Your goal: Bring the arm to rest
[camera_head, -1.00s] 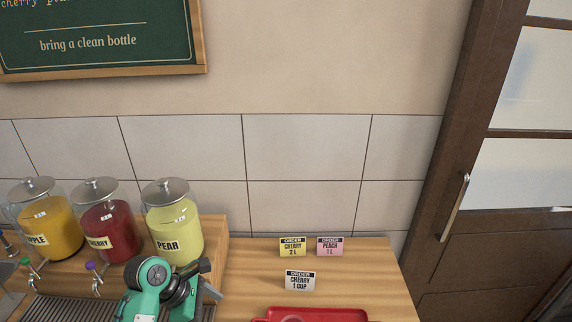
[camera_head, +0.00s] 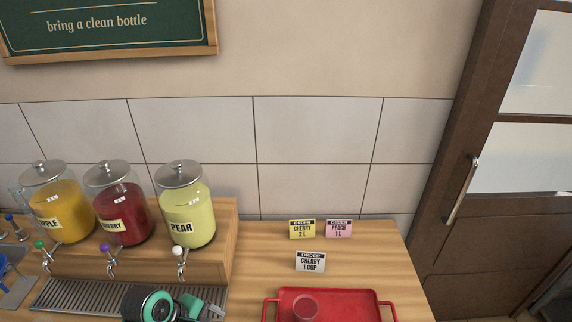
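A green and black arm of mine, which I take to be the left, shows at the bottom edge, left of centre, in front of the drip grate. The end of my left gripper (camera_head: 212,310) points right, low in the picture. Its fingers are too small and cut off to tell whether they are open or shut. I see nothing clearly held in it. My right gripper is out of view.
Jars of apple (camera_head: 61,211), cherry (camera_head: 125,216) and pear (camera_head: 188,217) stand on a wooden shelf, with taps above the drip grate (camera_head: 60,296). A red tray (camera_head: 350,305) holds a cup (camera_head: 305,308). Order cards (camera_head: 310,262) stand behind it on clear counter.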

